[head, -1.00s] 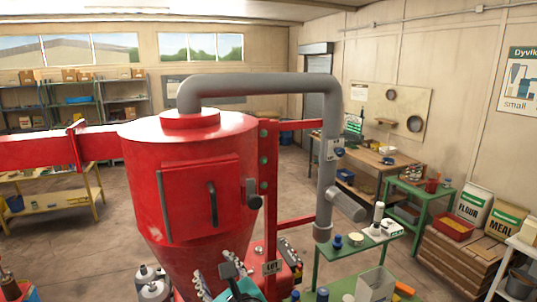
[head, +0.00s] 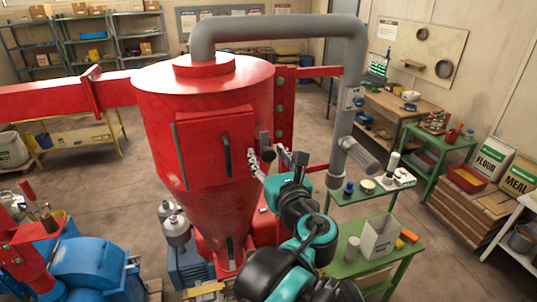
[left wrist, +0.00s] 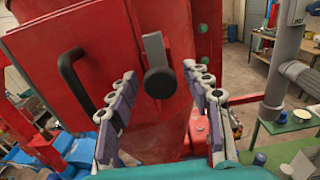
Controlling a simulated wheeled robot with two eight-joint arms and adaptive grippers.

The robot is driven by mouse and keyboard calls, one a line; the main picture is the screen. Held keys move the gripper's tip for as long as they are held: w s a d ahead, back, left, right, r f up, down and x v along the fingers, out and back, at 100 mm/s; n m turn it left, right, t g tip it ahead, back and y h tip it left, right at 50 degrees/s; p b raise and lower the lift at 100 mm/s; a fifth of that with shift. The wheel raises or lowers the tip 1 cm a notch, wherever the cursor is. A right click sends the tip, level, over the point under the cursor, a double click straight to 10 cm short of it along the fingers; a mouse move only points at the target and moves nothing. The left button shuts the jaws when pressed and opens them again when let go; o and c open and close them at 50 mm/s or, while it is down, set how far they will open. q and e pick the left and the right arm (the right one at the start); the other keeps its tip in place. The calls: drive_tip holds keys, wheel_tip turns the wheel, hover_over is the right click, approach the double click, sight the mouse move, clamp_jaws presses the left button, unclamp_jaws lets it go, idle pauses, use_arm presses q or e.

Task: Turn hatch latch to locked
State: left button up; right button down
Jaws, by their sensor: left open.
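The red hatch (head: 205,150) is on the front of the red hopper (head: 150,90) and looks shut. The hatch latch (head: 265,139) sits at its right edge. In the left wrist view the latch (left wrist: 158,82) is a round dark knob with a flat grey lever pointing up, slightly tilted left. My left gripper (head: 268,157) is open, in front of the latch. In the left wrist view its fingers (left wrist: 159,76) stand apart on either side of the knob, with nothing held. Contact cannot be told. My right gripper is not in view.
A black curved handle (left wrist: 75,80) is on the hatch, left of the latch. A grey pipe (head: 345,110) comes down to the right of the hopper. A green table (head: 375,262) with a white box (head: 381,238) stands right of my arm. Blue machinery (head: 90,275) is at lower left.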

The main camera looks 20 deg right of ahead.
use_arm(q)
clamp_jaws()
drive_tip(key=shift+n, duration=0.3)
drive_tip(key=n, duration=0.4)
drive_tip(key=shift+d, duration=0.1)
drive_tip(key=n+b, duration=0.1)
drive_tip(key=n, duration=0.8)
drive_tip(key=shift+n, duration=2.1)
